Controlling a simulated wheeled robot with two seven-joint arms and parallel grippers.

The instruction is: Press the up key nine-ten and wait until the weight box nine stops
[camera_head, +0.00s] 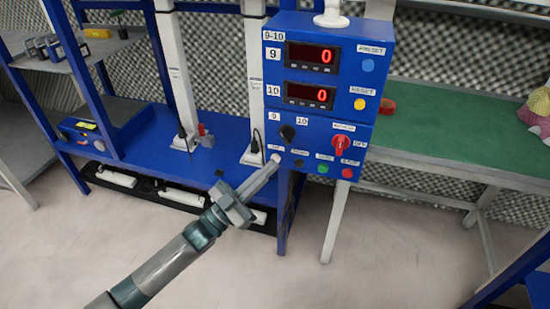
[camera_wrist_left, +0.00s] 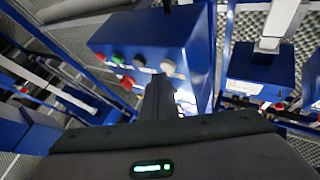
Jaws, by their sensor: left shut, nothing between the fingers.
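The blue control box (camera_head: 312,125) labelled 9-10 stands in the middle of the head view. Its two red displays (camera_head: 309,56) both read 0. The white up key (camera_head: 276,158) is at the lower left of its lower panel. My left gripper (camera_head: 274,164) is shut and empty, with its tips at the up key; I cannot tell whether they touch it. In the left wrist view the shut fingers (camera_wrist_left: 160,84) point at a pale key (camera_wrist_left: 167,67) on the blue box. Weight box nine cannot be made out for certain. My right gripper is not in view.
Other controls on the box are a black knob (camera_head: 287,132), a red switch (camera_head: 341,146), a green button (camera_head: 322,169) and a red button (camera_head: 347,173). A green-topped table (camera_head: 450,135) stands at right. A blue frame (camera_head: 140,140) with white columns stands behind left.

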